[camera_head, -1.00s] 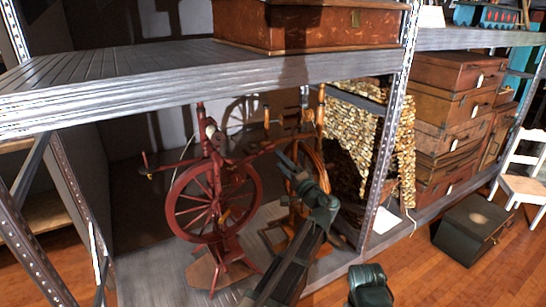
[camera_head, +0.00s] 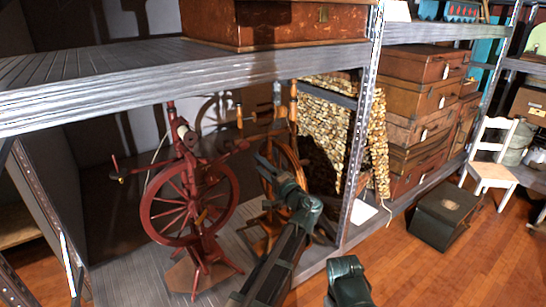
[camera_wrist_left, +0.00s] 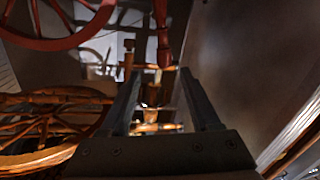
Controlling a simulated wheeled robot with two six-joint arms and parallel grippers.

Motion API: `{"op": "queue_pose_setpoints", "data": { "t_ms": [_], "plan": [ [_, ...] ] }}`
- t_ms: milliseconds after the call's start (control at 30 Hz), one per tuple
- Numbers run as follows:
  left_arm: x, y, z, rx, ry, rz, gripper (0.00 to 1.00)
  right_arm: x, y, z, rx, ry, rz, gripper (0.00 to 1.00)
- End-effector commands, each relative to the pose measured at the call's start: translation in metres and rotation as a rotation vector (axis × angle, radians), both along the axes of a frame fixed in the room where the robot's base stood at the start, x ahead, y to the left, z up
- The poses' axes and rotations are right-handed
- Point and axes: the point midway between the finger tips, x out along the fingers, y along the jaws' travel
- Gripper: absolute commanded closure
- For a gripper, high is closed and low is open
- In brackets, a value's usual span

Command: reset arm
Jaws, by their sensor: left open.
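My left arm comes up from the bottom of the head view. Its dark gripper (camera_head: 272,170) reaches into the lower shelf bay, in front of a brown spinning wheel (camera_head: 290,160). In the left wrist view the two fingers of the gripper (camera_wrist_left: 157,85) stand apart, with parts of the wooden wheels seen between and beyond them. I see no object held. A dark green part of mine (camera_head: 348,284) shows at the bottom; my right gripper's fingers do not show.
A red spinning wheel (camera_head: 190,205) stands left of my left gripper. A metal shelf board (camera_head: 180,80) runs above, and a shelf post (camera_head: 362,130) stands to the right. A dark chest (camera_head: 444,216) and a white chair (camera_head: 492,165) are on the floor. Wooden floor (camera_head: 410,275) lies open at lower right.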

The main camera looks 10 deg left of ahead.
Motion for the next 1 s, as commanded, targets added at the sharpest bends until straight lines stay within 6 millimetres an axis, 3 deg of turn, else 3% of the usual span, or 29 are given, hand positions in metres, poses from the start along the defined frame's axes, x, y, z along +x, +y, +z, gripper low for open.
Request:
{"op": "queue_pose_setpoints", "data": {
  "t_ms": [133, 267, 400, 600, 833, 967, 1000],
  "plan": [
    [-0.028, 0.003, -0.031, -0.14, 0.052, 0.037, 0.37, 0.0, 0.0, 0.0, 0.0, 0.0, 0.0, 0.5],
    [-0.073, -0.002, -0.089, -0.377, 0.169, 0.095, 0.37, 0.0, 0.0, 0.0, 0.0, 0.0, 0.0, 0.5],
    [-0.129, -0.027, -0.153, -0.643, 0.344, 0.143, 0.37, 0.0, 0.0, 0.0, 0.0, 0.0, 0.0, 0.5],
    [-0.209, -0.084, -0.22, -0.965, 0.623, 0.166, 0.37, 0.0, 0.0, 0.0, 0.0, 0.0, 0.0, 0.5],
    [-0.281, -0.143, -0.251, -1.208, 0.882, 0.144, 0.37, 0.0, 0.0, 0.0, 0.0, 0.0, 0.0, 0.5],
    [-0.318, -0.173, -0.257, -1.318, 1.016, 0.12, 0.37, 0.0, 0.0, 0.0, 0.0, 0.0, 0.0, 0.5],
    [-0.319, -0.176, -0.244, -1.328, 1.03, 0.118, 0.37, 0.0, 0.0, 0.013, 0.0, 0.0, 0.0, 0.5]
  ]
}}
